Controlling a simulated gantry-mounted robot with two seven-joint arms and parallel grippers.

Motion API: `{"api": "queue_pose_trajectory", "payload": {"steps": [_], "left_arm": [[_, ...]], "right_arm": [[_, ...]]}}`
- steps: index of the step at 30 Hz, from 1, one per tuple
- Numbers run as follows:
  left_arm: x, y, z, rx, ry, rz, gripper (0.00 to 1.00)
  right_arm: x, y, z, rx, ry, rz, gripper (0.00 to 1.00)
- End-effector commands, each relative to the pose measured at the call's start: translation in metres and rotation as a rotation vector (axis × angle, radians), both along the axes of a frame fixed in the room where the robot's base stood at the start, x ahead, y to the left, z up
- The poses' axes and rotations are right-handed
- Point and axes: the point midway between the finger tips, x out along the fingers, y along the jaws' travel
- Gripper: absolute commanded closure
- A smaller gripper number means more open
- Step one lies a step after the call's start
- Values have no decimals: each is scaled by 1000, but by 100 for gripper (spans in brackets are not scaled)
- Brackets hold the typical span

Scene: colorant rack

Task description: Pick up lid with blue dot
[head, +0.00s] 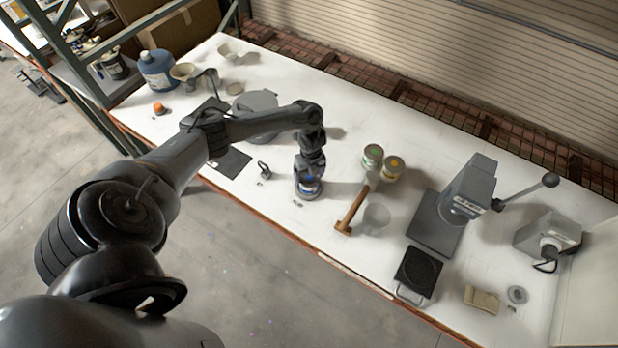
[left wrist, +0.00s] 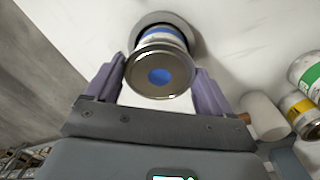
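A can with a blue-and-white label (left wrist: 160,38) stands upright on the white table; it also shows in the head view (head: 308,188). The metal lid with a blue dot (left wrist: 160,77) is at its top, facing the left wrist camera. I cannot see clearly whether any gap separates lid and can. My left gripper (head: 309,178) points down over the can. In the left wrist view its two purple-grey fingers (left wrist: 158,82) lie on either side of the lid, very close to its rim. I cannot tell whether they press on it. My right gripper is not in view.
A green-labelled can (head: 373,156) and a yellow-labelled can (head: 393,168) stand to the right, near a wooden-handled mallet (head: 351,208) and a clear cup (head: 376,218). A lever press (head: 465,195) stands farther right. A small dark item (head: 264,170) lies left of the blue can.

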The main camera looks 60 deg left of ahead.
Motion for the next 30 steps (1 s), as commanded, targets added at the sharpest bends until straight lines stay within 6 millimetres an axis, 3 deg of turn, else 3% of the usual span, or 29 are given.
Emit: {"api": "queue_pose_trajectory", "payload": {"steps": [1, 4, 17, 26, 30], "left_arm": [[0, 0, 0, 0, 0, 0, 32], [0, 0, 0, 0, 0, 0, 46], [1, 0, 6, 0, -2, -1, 46], [1, 1, 43, 2, -4, -2, 46], [-9, -24, 56, 0, -1, -7, 46]], "right_arm": [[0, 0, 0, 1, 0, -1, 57], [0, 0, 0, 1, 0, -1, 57], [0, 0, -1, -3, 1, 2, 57], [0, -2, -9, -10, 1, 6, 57], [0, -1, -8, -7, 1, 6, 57]]}}
